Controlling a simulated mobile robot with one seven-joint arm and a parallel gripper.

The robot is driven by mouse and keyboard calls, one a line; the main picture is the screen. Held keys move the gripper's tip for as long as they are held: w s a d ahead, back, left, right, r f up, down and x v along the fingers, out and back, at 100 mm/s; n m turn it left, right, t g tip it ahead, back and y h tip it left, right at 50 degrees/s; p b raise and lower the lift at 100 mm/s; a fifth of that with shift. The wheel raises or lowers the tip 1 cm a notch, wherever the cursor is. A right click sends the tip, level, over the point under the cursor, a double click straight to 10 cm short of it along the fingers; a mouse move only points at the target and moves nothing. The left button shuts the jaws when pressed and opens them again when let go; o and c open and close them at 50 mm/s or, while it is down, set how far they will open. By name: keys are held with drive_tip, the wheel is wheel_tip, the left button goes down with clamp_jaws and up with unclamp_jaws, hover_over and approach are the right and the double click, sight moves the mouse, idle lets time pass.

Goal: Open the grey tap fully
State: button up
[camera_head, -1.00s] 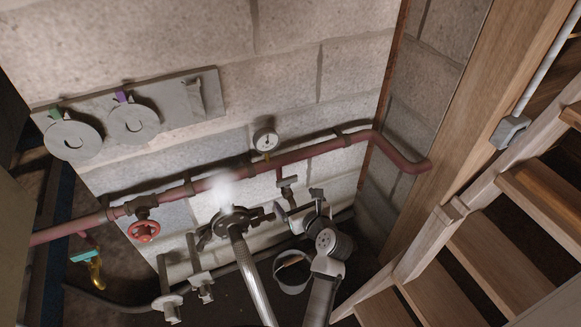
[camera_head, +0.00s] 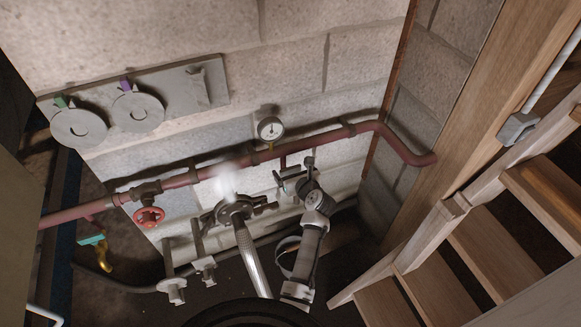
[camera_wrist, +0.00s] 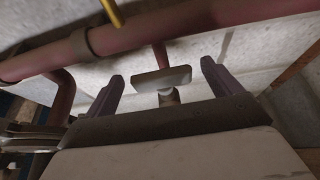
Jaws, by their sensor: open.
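The grey tap (camera_wrist: 162,78) hangs on a short red stub under the red pipe. In the wrist view its flat grey bar handle lies crosswise to the stub, with a pale spout part below it. My gripper (camera_wrist: 161,72) is open, with one dark finger on each side of the handle and a visible gap to both ends. In the head view my gripper (camera_head: 294,172) is at the tap below the gauge, and the fingers and wrist hide most of the handle there. I cannot tell whether the fingers reach fully past the handle.
The red pipe (camera_head: 180,180) runs along the wall just above the tap. A gauge (camera_head: 270,129), a red wheel valve (camera_head: 149,216) and a turquoise-handled tap (camera_head: 92,239) sit along it. A steaming metal fitting (camera_head: 236,211) is close left of my arm. Wooden stairs (camera_head: 470,240) stand right.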

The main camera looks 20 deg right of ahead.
drive_tip(key=shift+x, duration=0.95)
drive_tip(key=c, duration=1)
drive_tip(key=shift+o, duration=0.2)
drive_tip(key=shift+d+y, duration=0.1)
drive_tip(key=shift+y, duration=0.2)
drive_tip(key=n+g+y, duration=0.1)
drive_tip(key=n+y, duration=0.3)
drive_tip(key=shift+n+y+b, duration=0.3)
drive_tip(key=shift+y+b, duration=0.1)
drive_tip(key=n+g+y+b, duration=0.1)
drive_tip(key=n+g+y, duration=0.2)
drive_tip(key=n+y, duration=0.1)
drive_tip(key=shift+s+n+g+b, duration=0.1)
drive_tip(key=shift+n+g+b, duration=0.2)
drive_tip(key=shift+n+g, duration=0.1)
